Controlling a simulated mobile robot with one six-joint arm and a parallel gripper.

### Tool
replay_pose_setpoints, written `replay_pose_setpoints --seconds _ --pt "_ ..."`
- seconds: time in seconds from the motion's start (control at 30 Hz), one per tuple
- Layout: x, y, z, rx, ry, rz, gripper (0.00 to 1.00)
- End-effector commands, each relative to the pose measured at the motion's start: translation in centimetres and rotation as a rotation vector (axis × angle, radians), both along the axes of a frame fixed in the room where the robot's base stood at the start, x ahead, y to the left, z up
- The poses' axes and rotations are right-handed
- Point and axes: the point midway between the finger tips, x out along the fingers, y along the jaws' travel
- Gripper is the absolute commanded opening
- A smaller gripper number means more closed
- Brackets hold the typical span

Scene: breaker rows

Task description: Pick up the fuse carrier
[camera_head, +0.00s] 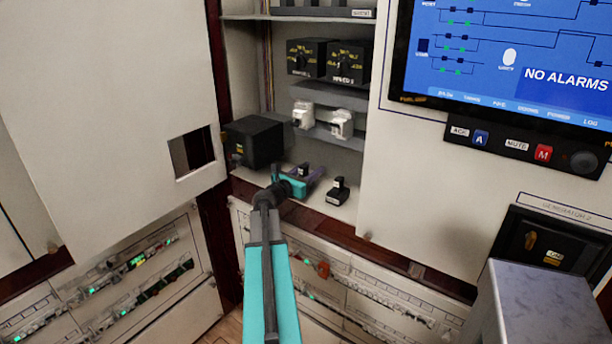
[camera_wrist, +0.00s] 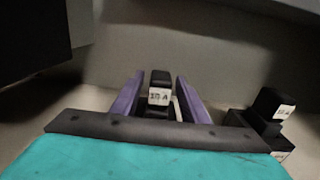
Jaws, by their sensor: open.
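A small black fuse carrier with a white label (camera_wrist: 159,92) stands upright on the cabinet's bottom shelf. In the wrist view it sits between the two purple fingers of my gripper (camera_wrist: 156,98), which is open around it. A gap shows on its right side; whether a finger touches its left side I cannot tell. Its lower part is hidden behind my gripper's body. In the head view my gripper (camera_head: 311,174) reaches into the cabinet at shelf level. A second black fuse carrier (camera_head: 338,191) stands to the right, apart from my gripper, and also shows in the wrist view (camera_wrist: 268,112).
A large black box (camera_head: 254,142) stands just left of my gripper on the same shelf. White devices (camera_head: 341,124) and black dial units (camera_head: 348,62) sit on shelves above. An open cabinet door (camera_head: 110,90) is at the left, and a screen panel (camera_head: 510,50) at the right.

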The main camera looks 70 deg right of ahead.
Motion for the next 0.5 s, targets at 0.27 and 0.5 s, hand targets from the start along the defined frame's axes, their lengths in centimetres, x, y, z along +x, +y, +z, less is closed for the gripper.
replay_pose_setpoints --seconds 0.27,0.5 --pt "-0.02 0.01 0.02 0.000 0.000 -0.001 0.41" --pt "-0.04 0.01 0.03 0.000 0.000 -0.001 0.12"
